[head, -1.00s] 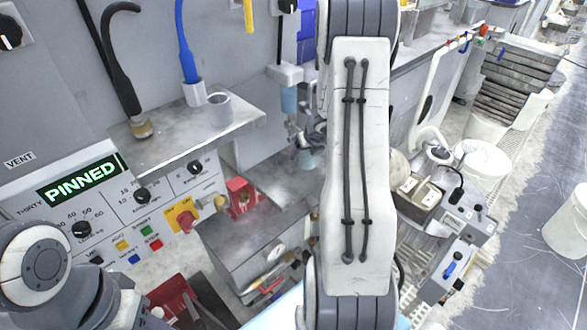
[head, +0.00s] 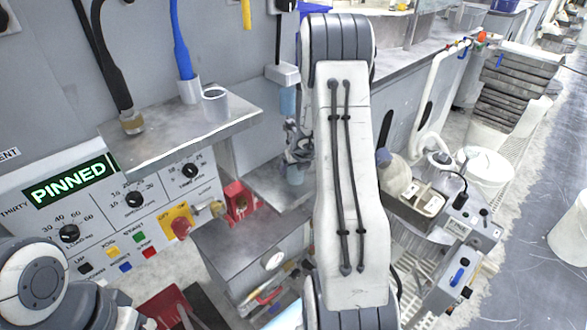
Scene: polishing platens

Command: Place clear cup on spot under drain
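The clear cup (head: 295,174) is a small, pale blue, see-through shape at the centre of the head view. It is just below my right gripper (head: 297,150), which appears shut on it, though the fingers are small and partly hidden by my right arm. The cup is at or just above a grey metal ledge (head: 268,190); I cannot tell whether it touches.
A metal shelf (head: 165,147) with a grey cup (head: 215,104) juts out left of the ledge. A control panel reading PINNED (head: 70,182) and a red box (head: 239,203) are below it.

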